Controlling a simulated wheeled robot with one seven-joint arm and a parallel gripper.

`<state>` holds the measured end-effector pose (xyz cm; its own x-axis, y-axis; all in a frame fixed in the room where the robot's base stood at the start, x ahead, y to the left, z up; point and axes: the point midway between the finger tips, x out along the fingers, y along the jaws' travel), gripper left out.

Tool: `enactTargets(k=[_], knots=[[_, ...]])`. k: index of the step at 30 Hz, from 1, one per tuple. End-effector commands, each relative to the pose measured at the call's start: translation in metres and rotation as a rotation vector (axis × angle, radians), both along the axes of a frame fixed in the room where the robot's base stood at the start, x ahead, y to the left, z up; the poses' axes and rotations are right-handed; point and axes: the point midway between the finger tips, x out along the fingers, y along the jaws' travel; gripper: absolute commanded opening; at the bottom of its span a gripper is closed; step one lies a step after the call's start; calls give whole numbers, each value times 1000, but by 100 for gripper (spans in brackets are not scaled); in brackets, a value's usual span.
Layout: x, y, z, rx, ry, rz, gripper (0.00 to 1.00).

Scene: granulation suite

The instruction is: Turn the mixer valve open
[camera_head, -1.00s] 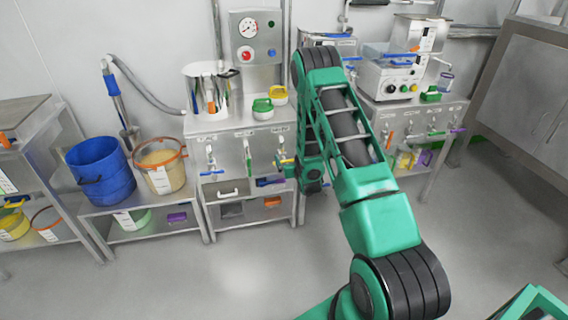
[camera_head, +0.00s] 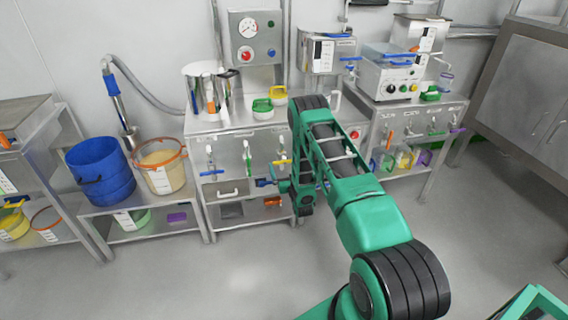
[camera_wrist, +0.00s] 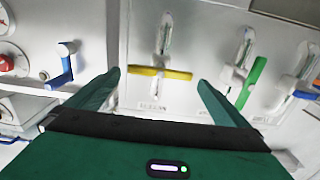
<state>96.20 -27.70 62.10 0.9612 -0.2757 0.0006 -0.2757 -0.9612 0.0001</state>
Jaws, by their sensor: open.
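My gripper (camera_wrist: 159,80) is open in the wrist view, its two green fingers apart. A valve with a yellow handle (camera_wrist: 174,74) lies between and beyond the fingertips, its bar level across a pale vertical pipe. A valve with a green handle (camera_wrist: 251,84) is to its right, the handle steeply tilted. A blue handle (camera_wrist: 304,88) is at the right edge. Another blue handle (camera_wrist: 66,66) is on a panel at the left. I cannot read which valve is the mixer's. In the head view my arm hides part of the bench front.
A blue bucket (camera_head: 100,170) stands on a low shelf at left. A right-hand bench (camera_head: 450,106) has more valves. The floor in front is clear.

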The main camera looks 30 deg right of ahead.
Motion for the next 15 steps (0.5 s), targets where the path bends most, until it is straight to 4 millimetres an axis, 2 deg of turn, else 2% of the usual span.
enactTargets(k=[6,15], knots=[[29,-8,0,0,0,0,100],[40,-12,0,1,2,0,100]])
